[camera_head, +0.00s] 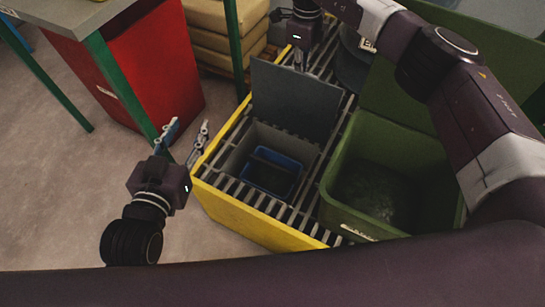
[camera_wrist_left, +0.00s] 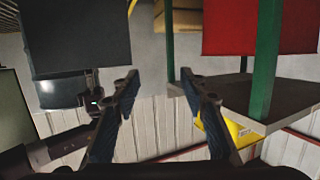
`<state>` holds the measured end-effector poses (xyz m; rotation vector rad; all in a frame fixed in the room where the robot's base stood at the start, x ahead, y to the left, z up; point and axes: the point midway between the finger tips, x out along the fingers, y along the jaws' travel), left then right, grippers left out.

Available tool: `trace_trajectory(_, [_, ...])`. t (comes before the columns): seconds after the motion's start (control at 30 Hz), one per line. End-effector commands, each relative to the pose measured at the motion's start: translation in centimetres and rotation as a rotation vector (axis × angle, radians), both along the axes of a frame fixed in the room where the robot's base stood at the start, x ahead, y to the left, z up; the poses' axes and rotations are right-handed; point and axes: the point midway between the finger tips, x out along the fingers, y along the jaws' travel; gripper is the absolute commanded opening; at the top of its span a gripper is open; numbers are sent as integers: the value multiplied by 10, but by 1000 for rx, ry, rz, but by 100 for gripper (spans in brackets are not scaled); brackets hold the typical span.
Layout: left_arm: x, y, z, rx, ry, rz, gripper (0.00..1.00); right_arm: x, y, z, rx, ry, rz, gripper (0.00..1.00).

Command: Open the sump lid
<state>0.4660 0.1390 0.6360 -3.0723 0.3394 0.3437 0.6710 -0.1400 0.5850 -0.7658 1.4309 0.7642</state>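The sump lid (camera_head: 295,98) is a flat dark grey panel. In the head view it stands tilted up at the back of the sump (camera_head: 242,152), a grey-walled opening in the yellow-framed grating. A blue bin (camera_head: 272,172) sits inside the sump. My left gripper (camera_head: 190,126) is open and empty, to the left of the yellow frame and apart from the lid; its spread fingers also show in the left wrist view (camera_wrist_left: 160,85). My right gripper (camera_head: 299,58) is just behind the lid's upper edge. Its fingertips are partly hidden, so contact with the lid is unclear.
A green open container (camera_head: 340,160) stands right of the sump, beneath my right arm. A red bin (camera_head: 150,70) and a green-legged table (camera_head: 65,15) stand at left. Stacked tan sacks (camera_head: 220,35) are at the back. Floor at the lower left is clear.

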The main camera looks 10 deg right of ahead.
Motion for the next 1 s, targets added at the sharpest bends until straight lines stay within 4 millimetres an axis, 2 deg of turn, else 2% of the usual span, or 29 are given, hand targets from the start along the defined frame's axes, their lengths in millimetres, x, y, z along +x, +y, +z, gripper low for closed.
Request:
trace_trajectory(0.03, [1, -1, 3, -5, -19, -1, 40, -1, -4, -5, -8, 9, -3, 0])
trace_trajectory(0.5, [9, -9, 45, -52, -205, -14, 40, 5, -9, -7, -8, 10, -3, 0])
trace_trajectory(1.0, [8, -14, 88, -101, -396, -25, 40, 12, -14, -8, -8, 8, -3, 0])
